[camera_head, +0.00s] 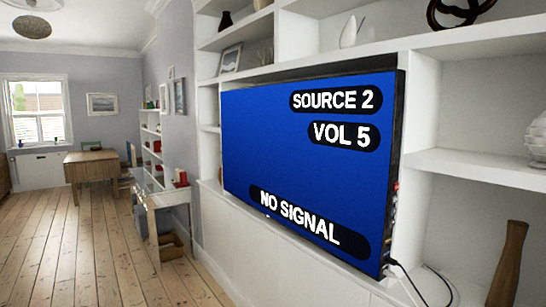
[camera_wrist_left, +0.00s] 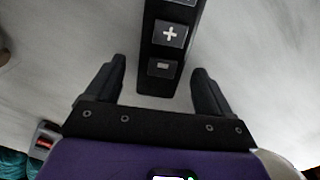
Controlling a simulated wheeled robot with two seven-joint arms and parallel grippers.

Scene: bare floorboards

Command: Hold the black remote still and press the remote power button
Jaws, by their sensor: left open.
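The black remote (camera_wrist_left: 172,52) shows in the left wrist view, running from the top edge down to between my fingers. Its lower end has a plus button and a minus button. The upper part, with any power button, is outside the picture. My left gripper (camera_wrist_left: 160,68) is open, with one finger on each side of the remote's lower end and gaps between them. My right gripper is in neither view. A television (camera_head: 300,160) in the head view shows a blue screen reading SOURCE 2, VOL 5 and NO SIGNAL.
White shelves (camera_head: 480,100) surround the television, with a brown wooden vase (camera_head: 508,265) at lower right. A desk (camera_head: 165,198) and a wooden table (camera_head: 92,163) stand farther back. Open floorboards (camera_head: 70,255) lie at left. A pale surface (camera_wrist_left: 260,80) fills the wrist view's background.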

